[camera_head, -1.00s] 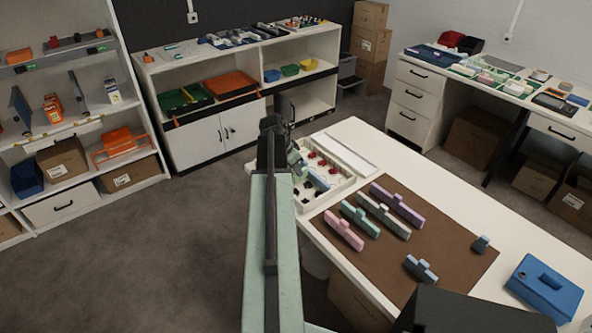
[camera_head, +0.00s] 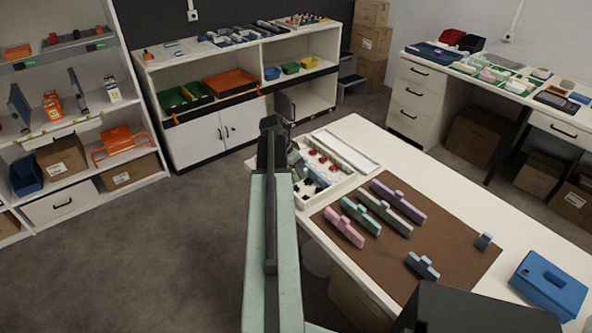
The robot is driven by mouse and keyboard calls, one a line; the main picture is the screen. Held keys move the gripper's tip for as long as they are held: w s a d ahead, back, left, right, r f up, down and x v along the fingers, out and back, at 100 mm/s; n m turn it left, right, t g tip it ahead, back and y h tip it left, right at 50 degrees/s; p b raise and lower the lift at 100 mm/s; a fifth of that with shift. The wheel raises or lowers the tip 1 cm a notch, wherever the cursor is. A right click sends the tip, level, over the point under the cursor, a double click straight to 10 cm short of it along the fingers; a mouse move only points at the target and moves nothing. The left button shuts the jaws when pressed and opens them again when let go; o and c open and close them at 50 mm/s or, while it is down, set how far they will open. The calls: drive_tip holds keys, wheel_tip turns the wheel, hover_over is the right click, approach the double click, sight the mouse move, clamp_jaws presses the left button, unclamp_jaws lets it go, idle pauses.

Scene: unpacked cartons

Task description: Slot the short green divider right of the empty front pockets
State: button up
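A short green divider (camera_head: 361,216) with a raised tab lies on the brown mat (camera_head: 455,262), between a pink divider (camera_head: 344,227) and a longer grey-green one (camera_head: 391,214). The white compartment tray (camera_head: 327,198) stands at the table's far left end, with red and dark items in some pockets. A pale blue piece (camera_head: 317,177) is in or over the tray, close to my gripper. My gripper (camera_head: 297,165) is at the tray's left side, partly hidden by my arm. Its fingers are too small and covered to read. Which front pockets are empty cannot be made out.
A blue case (camera_head: 548,284) sits at the right. A white panel (camera_head: 346,152) lies behind the tray.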

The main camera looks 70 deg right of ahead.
drive_tip(key=p+v, duration=0.7)
drive_tip(key=shift+w+a+r, duration=0.1)
drive_tip(key=shift+a+r, duration=0.05)
drive_tip(key=shift+r, duration=0.25)
drive_tip(key=shift+f, duration=0.15)
